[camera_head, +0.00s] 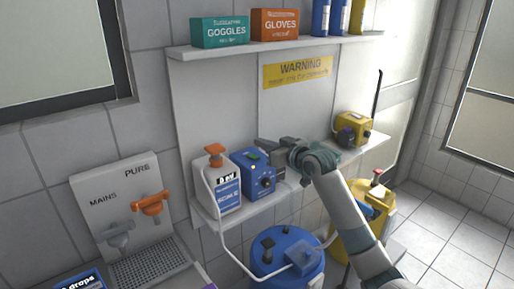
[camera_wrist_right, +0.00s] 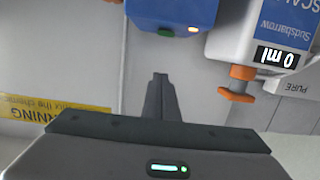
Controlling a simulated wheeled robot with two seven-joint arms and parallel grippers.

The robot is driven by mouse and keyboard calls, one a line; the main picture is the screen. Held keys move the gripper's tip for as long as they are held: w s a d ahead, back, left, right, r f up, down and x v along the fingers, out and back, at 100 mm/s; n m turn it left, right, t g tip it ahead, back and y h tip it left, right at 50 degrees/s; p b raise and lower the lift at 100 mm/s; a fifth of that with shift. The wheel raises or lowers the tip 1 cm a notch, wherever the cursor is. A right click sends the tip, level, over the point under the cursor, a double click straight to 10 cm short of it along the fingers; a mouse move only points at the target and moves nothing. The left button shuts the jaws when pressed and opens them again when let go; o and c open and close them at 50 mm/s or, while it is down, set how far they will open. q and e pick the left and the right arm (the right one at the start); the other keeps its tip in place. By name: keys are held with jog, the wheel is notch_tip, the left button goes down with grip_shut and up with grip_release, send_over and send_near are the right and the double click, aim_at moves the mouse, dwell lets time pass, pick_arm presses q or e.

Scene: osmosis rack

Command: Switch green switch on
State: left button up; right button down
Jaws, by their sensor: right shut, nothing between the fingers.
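The green switch (camera_head: 253,155) sits on top of a blue box (camera_head: 263,184) with a dark knob on its front, on the lower shelf. In the right wrist view, which is upside down, the green switch (camera_wrist_right: 166,32) is on the edge of the blue box (camera_wrist_right: 172,10), beside a small lit yellow light (camera_wrist_right: 193,29). My right gripper (camera_head: 262,144) is shut and empty, just above and right of the switch. In the wrist view its closed fingertips (camera_wrist_right: 160,76) point at the switch with a visible gap. My left gripper is not in view.
A white bottle with an orange pump (camera_head: 224,181) stands close left of the blue box. A yellow box (camera_head: 352,128) is farther right on the shelf (camera_head: 262,207). Blue (camera_head: 285,246) and yellow drums stand below. The upper shelf (camera_head: 280,44) holds goggles and gloves boxes.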

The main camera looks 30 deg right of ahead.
jog(key=shift+s+d+r+b, duration=0.1)
jog(key=shift+s+r+b, duration=0.2)
jog(key=shift+s, duration=0.5)
jog(key=shift+s+r+b, duration=0.15)
jog(key=shift+s+r, duration=0.2)
jog(key=shift+s, duration=0.5)
jog(key=shift+s+d+r+b, duration=0.1)
jog(key=shift+s+r+b, duration=0.2)
jog(key=shift+s, duration=0.5)
